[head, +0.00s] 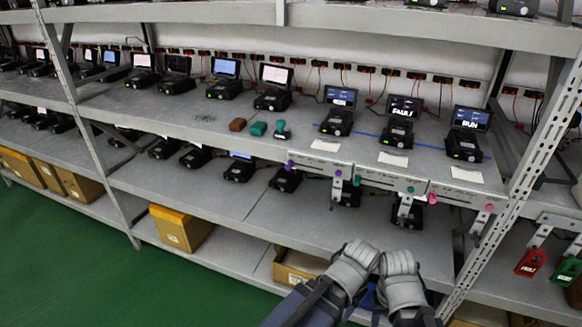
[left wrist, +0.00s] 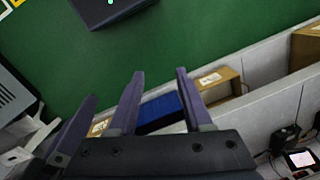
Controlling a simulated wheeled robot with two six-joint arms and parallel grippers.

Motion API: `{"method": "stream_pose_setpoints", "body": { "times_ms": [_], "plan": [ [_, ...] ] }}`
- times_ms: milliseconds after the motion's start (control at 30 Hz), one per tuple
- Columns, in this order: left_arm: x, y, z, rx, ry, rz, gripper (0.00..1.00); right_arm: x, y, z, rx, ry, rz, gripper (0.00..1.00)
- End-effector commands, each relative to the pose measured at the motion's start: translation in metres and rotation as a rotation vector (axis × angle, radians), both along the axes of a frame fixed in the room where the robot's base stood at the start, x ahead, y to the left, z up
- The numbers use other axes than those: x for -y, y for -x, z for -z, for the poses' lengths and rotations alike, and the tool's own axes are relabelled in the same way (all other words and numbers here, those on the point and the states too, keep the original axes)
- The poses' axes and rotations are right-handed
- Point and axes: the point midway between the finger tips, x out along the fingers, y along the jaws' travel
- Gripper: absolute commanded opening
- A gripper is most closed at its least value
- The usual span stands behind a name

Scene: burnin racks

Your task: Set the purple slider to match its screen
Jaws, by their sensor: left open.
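Three label panels hang on the middle shelf's front edge in the head view. A purple knob (head: 290,163) sits at the left end of the left panel, below a screen reading RUN (head: 341,97). Another purple-pink knob (head: 489,208) is at the right end of the right panel, below a second RUN screen (head: 471,118). A FAULT screen (head: 404,106) stands between. Scale marks are too small to read. My left gripper (head: 352,265) is below and in front of the panels, apart from them; its open, empty fingers show in the left wrist view (left wrist: 160,74). My right gripper (head: 400,270) is beside it, fingers unclear.
Teal knobs (head: 357,180) and a pink knob (head: 431,197) share the panels. A brown block (head: 237,125) and teal pieces (head: 258,128) lie on the shelf. A slotted upright (head: 510,165) stands right. Red tags (head: 531,263) hang beyond it. Green floor is clear at left.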

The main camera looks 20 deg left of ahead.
Motion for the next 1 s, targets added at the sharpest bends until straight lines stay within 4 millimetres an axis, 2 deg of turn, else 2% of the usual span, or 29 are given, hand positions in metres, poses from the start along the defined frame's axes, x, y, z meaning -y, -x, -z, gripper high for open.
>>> {"method": "stream_pose_setpoints", "body": {
  "times_ms": [333,400,467,533,567,667,767,800,867,900,1000],
  "plan": [
    [0.000,0.000,0.000,0.000,0.000,0.000,0.50,0.000,0.000,0.000,0.000,0.000,0.000,0.50],
    [0.000,0.000,0.000,0.002,0.002,0.000,0.56,0.000,0.000,0.000,0.000,0.000,0.000,0.50],
    [-0.001,-0.005,-0.001,0.010,0.016,0.001,0.56,0.000,0.000,-0.002,0.000,0.000,0.000,0.50],
    [-0.003,-0.018,-0.004,0.040,0.060,0.003,0.56,0.000,0.000,-0.005,0.000,0.000,0.000,0.50],
    [-0.004,-0.026,-0.006,0.062,0.091,0.004,0.56,0.000,0.000,-0.007,0.000,0.000,0.000,0.50],
    [-0.015,-0.068,-0.019,0.185,0.217,0.008,0.56,0.000,0.000,-0.016,0.000,0.000,0.000,0.50],
    [-0.040,-0.121,-0.043,0.372,0.336,-0.003,0.56,0.000,0.000,-0.026,0.000,0.000,0.000,0.50],
    [-0.054,-0.141,-0.055,0.455,0.370,-0.012,0.56,0.000,0.000,-0.029,0.000,0.000,0.000,0.50],
    [-0.081,-0.169,-0.075,0.584,0.403,-0.032,0.56,0.000,0.000,-0.034,0.000,0.000,0.000,0.50],
    [-0.101,-0.186,-0.089,0.671,0.414,-0.050,0.56,0.000,0.000,-0.037,0.000,0.000,0.000,0.50],
    [-0.155,-0.218,-0.124,0.869,0.406,-0.102,0.56,0.000,0.000,-0.044,0.000,0.000,0.000,0.50]
  ]
}}
